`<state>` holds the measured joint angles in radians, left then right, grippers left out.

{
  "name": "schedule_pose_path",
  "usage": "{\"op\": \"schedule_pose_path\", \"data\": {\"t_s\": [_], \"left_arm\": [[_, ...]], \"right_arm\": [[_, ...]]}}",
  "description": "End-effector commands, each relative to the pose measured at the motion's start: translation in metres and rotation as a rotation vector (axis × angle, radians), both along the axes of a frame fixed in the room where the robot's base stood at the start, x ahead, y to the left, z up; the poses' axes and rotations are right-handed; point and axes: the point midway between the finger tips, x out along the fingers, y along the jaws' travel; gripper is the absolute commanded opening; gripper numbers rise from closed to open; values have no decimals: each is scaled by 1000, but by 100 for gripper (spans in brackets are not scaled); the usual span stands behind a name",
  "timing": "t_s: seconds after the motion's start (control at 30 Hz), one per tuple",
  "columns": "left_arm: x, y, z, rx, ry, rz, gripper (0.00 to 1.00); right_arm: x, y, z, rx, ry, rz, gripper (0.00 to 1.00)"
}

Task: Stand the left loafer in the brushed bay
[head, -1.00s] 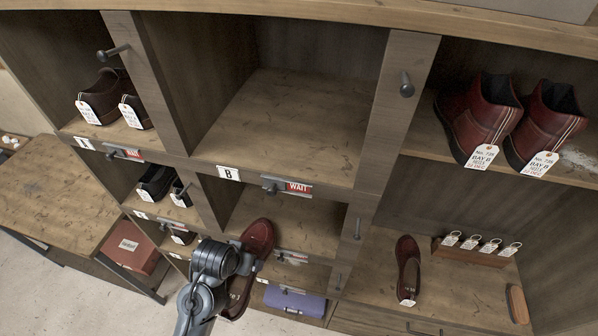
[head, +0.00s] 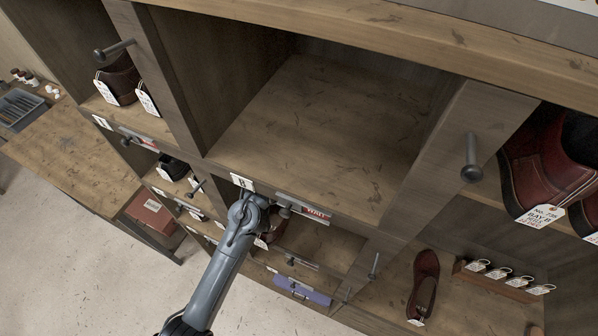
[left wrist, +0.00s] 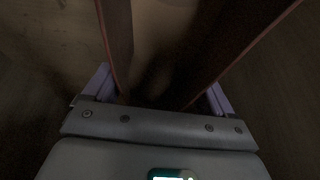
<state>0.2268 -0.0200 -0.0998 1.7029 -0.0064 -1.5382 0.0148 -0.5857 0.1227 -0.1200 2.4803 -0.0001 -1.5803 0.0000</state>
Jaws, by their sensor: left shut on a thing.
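A dark red-brown loafer (head: 278,224) is held by my left gripper (head: 264,220), at the opening of the small bay (head: 325,240) under the bay marked B. Most of the loafer is hidden behind my arm in the head view. In the left wrist view, the loafer's two reddish sides (left wrist: 119,38) run between the fingers of my left gripper (left wrist: 158,98), which are shut on it. I cannot read which bay is the brushed one. A second red-brown loafer (head: 426,284) stands on the lower right shelf. My right gripper is not in view.
The large bay B (head: 320,125) is empty; a red WAIT slider (head: 316,211) is on its front edge. Knobs stick out from the dividers (head: 471,160). Tagged boots (head: 540,170) stand at right.

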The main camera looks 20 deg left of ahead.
Motion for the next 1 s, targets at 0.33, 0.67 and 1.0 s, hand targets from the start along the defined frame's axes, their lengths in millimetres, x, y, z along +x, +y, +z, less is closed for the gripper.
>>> {"op": "schedule_pose_path", "data": {"t_s": [0.33,0.67,1.0], "left_arm": [[57,-5,2,0,-2,0,36],[74,-7,3,0,-3,0,36],[102,-10,-6,0,1,0,36]], "right_arm": [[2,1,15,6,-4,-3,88],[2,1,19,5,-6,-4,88],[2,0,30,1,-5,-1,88]]}}
